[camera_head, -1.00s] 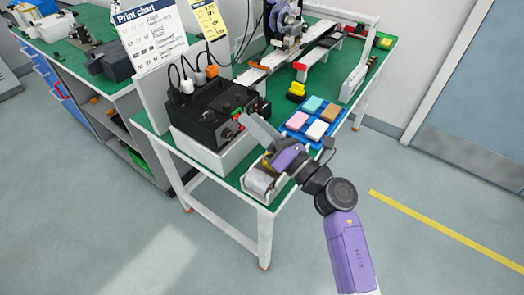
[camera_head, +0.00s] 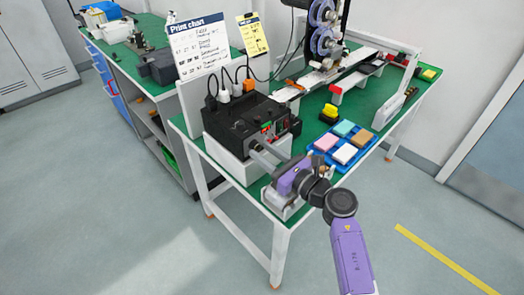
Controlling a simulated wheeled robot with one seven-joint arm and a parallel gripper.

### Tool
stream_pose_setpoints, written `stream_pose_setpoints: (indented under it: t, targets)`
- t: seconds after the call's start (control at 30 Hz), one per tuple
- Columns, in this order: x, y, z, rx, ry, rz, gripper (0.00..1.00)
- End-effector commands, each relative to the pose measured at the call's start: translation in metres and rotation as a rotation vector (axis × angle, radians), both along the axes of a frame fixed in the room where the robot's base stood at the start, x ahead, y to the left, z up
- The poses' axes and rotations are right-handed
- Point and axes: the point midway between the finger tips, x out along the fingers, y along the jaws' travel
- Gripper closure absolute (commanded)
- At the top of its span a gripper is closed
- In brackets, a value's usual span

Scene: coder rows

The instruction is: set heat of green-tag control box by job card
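The black control box (camera_head: 238,122) stands on a white base on the green-topped bench. Its front panel (camera_head: 272,128) faces right and shows small red and green spots. I cannot make out a green tag or the dial setting. My gripper (camera_head: 255,148) is at the lower front of the box, its grey fingers pointing up-left at it. From here I cannot tell whether they touch it or how far apart they are. A white print chart (camera_head: 200,45) with rows of text stands behind the box. A yellow card (camera_head: 252,35) hangs beside it; its writing is too small to read.
A blue tray (camera_head: 343,165) with several coloured blocks sits right of the box. A yellow-and-black item (camera_head: 329,113) is behind it. Plugs and cables rise from the back of the box. A reel machine (camera_head: 325,45) and white rail stand further back. Floor in front is clear.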

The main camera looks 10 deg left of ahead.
Motion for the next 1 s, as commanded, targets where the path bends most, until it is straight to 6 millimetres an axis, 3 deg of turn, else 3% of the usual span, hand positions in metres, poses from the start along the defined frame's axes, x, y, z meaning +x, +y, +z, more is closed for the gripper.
stream_pose_setpoints:
  t: [0.4,0.6,1.0]
  targets:
    - [0.0068,0.0087,0.0001,0.001,0.001,-0.001,0.65]
    - [0.0066,0.0087,0.0001,0.001,0.002,-0.001,1.0]
    - [0.0064,0.0087,0.0012,0.032,0.041,0.0,1.0]
